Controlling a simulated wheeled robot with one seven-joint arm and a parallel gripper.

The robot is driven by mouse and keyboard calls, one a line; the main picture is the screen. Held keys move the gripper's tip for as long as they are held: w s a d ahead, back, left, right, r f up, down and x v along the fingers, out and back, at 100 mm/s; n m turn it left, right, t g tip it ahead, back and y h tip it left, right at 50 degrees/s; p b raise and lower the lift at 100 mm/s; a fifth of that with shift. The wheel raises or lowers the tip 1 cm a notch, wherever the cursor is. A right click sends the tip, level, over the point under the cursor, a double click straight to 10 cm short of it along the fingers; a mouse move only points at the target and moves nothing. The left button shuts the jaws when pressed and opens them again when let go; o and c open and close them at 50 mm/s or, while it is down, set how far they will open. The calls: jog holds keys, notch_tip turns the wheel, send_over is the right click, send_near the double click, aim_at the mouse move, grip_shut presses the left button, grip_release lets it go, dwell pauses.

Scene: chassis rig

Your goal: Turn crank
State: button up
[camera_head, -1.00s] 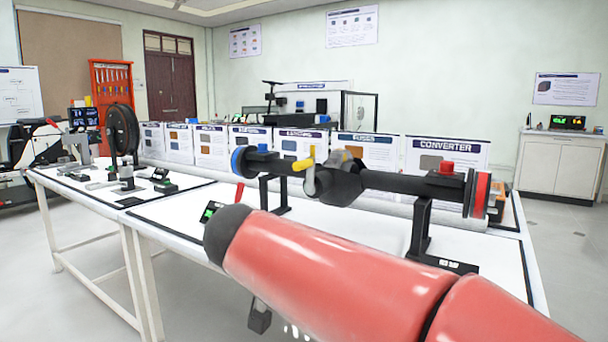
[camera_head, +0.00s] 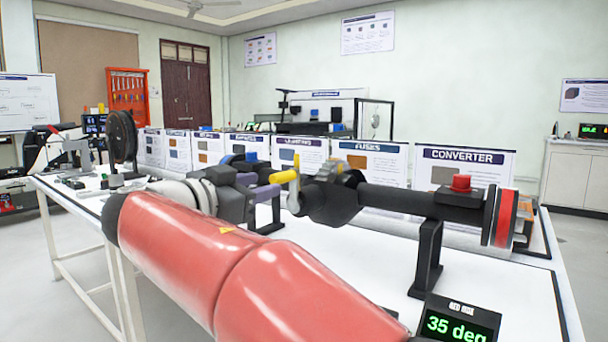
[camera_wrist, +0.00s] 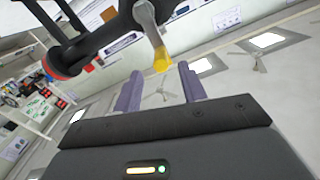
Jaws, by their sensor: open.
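The crank has a yellow handle (camera_head: 283,177) on a short arm (camera_head: 294,198). It sits on the middle hub (camera_head: 330,198) of a black horizontal shaft rig. My gripper (camera_head: 268,184) is open, its two purple fingers pointing right at the handle's free end. In the wrist view the yellow handle (camera_wrist: 161,61) appears between the fingertips of my gripper (camera_wrist: 160,70), with space on both sides. I cannot tell how deep the handle lies between them. My arm hides part of the rig's left side.
A red button (camera_head: 460,183) tops the shaft's right end beside a red-rimmed disc (camera_head: 503,218). A black stand (camera_head: 428,258) holds the shaft on the white table (camera_head: 370,262). A display (camera_head: 457,325) reads "35 deg". Labelled panels (camera_head: 467,171) line the back.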

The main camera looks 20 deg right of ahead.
aim_at(286, 177)
jog(key=shift+x, duration=0.8)
jog(key=p+x, duration=0.1)
jog(key=x, duration=0.5)
jog(key=shift+w+d+p, duration=0.25)
jog(key=shift+d+p, duration=0.05)
jog(key=shift+c, duration=0.3)
grip_shut()
